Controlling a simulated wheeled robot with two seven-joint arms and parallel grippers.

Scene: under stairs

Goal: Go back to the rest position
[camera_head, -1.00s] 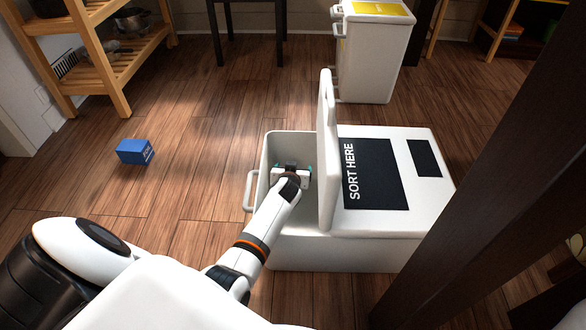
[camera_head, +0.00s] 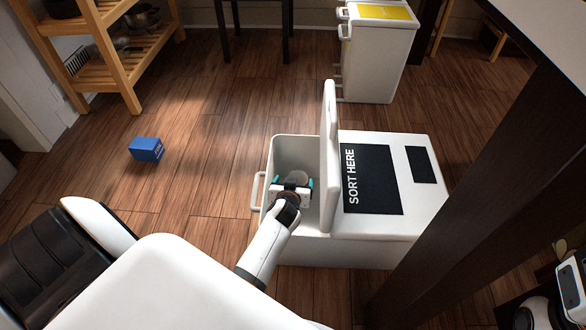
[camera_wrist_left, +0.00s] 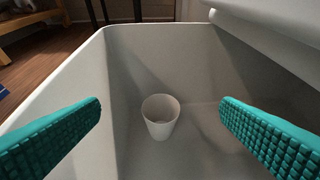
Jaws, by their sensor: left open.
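My left gripper (camera_head: 293,184) reaches into the open left compartment of the white sorting bin (camera_head: 283,250). Its teal fingers are spread apart with nothing between them. A white cup (camera_wrist_left: 160,117) stands upright on the compartment floor, below and ahead of the fingers in the left wrist view, and apart from them. The raised lid (camera_head: 328,165) stands up just to the right of my left gripper. My right gripper's fingers are not in view.
The bin's closed right half carries a black "SORT HERE" panel (camera_head: 372,180). A blue box (camera_head: 146,149) lies on the open wooden floor to the left. A wooden shelf (camera_head: 105,55), a white bin with a yellow top (camera_head: 378,55) and a dark post (camera_head: 470,180) stand around.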

